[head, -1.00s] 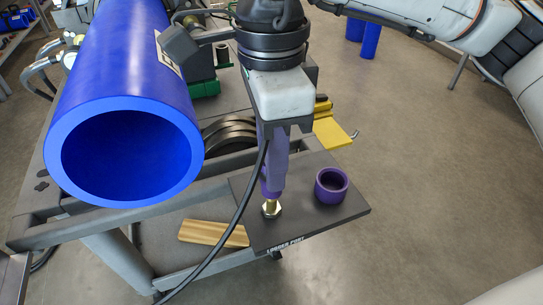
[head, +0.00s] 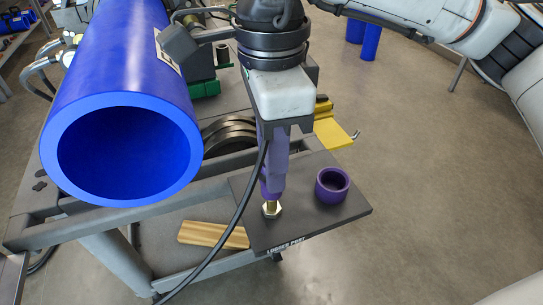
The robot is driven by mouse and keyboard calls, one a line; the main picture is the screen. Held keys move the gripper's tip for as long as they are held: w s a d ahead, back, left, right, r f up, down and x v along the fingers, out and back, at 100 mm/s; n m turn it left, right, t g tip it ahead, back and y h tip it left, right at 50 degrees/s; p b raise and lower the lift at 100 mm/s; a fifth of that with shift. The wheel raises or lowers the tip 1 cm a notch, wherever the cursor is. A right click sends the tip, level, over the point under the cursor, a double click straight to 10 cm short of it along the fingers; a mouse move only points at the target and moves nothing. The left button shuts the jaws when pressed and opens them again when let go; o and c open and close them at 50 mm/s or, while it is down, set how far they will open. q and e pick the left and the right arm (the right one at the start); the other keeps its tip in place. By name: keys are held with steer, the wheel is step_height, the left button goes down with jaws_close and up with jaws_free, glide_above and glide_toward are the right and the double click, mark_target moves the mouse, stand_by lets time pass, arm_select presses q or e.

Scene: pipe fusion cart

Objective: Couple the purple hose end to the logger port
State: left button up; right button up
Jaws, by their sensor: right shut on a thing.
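My right gripper (head: 278,130) points down and is shut on the purple hose end (head: 273,178). The hose end is roughly upright, its lower tip at the top of the brass logger port (head: 271,208). I cannot tell how far it sits over the port. The port stands on a dark plate (head: 310,228) with lettering along its front edge. A black hose (head: 241,213) runs down from beside the gripper toward the bottom of the view. A purple cap (head: 332,186), open side up, stands on the plate right of the port. My left gripper is not in view.
A large blue pipe (head: 125,110) fills the left of the cart (head: 100,228). A wooden block (head: 213,234) lies left of the plate. A yellow part (head: 334,131) sticks out behind the plate.

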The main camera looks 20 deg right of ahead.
steer(key=shift+f+b, duration=1.65)
steer(key=shift+f, duration=0.2)
steer(key=o, duration=1.2)
steer(key=shift+r, duration=0.25)
step_height(320, 180, up, 10)
steer(key=shift+f+p, duration=0.1)
steer(key=shift+p, duration=0.65)
